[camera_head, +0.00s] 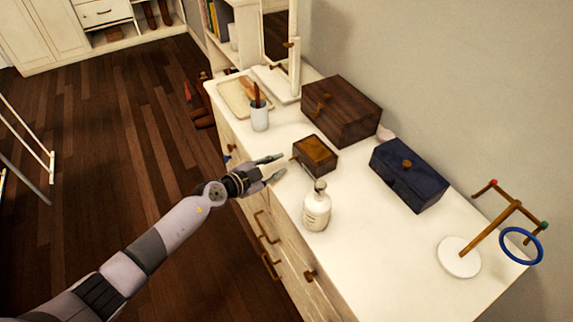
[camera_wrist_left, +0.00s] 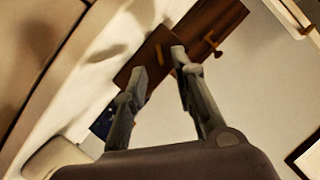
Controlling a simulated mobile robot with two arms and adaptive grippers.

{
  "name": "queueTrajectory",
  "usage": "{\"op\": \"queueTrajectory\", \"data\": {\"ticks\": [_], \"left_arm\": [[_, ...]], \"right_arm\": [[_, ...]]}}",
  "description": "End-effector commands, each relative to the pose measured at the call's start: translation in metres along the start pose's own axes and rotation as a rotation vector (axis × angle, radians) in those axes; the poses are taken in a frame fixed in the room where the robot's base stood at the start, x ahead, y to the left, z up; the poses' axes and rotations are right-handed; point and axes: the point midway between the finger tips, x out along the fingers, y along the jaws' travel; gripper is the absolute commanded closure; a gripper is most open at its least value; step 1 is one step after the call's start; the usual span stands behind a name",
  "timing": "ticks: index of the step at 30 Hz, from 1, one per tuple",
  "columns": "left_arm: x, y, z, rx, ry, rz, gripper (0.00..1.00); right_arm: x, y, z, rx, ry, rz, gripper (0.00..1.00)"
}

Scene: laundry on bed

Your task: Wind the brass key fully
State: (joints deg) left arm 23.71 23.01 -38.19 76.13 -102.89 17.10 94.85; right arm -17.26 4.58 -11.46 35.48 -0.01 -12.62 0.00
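A small wooden box (camera_head: 316,154) with a lighter brown top sits on the white dresser top. A small brass-coloured piece (camera_head: 293,158), which looks like the key, sticks out of its left side. My left gripper (camera_head: 282,166) is open and empty just left of the box, its fingers apart and pointing at that side. In the left wrist view the small box (camera_wrist_left: 152,52) lies beyond the fingertips of my gripper (camera_wrist_left: 160,62). I cannot make out the key there. My right gripper is not in view.
On the dresser (camera_head: 350,262), a white bottle (camera_head: 317,208) stands in front of the small box. A large dark wooden box (camera_head: 345,108) stands behind it, a navy box (camera_head: 408,175) to its right. A cup (camera_head: 260,116) is at left, a ring stand (camera_head: 460,257) at right.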

Motion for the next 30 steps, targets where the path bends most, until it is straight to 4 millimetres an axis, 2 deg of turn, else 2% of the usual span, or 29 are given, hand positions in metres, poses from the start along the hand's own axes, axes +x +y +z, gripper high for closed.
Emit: {"op": "queueTrajectory", "data": {"ticks": [1, 3, 9, 20, 30], "left_arm": [[0.012, 0.002, 0.002, 0.000, 0.002, -0.001, 0.75], [0.023, 0.001, 0.002, 0.001, 0.001, -0.001, 0.75], [0.043, 0.001, 0.001, 0.000, 0.000, -0.001, 0.75], [0.047, 0.000, 0.000, 0.000, 0.000, -0.001, 0.75], [0.047, 0.000, 0.000, 0.000, -0.001, -0.001, 0.98]], "right_arm": [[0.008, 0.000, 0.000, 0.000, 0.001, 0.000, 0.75], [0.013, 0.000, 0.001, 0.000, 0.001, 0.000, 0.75], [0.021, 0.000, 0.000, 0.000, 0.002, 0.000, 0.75], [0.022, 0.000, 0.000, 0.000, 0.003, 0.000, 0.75], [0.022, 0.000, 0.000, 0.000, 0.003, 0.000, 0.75]]}}
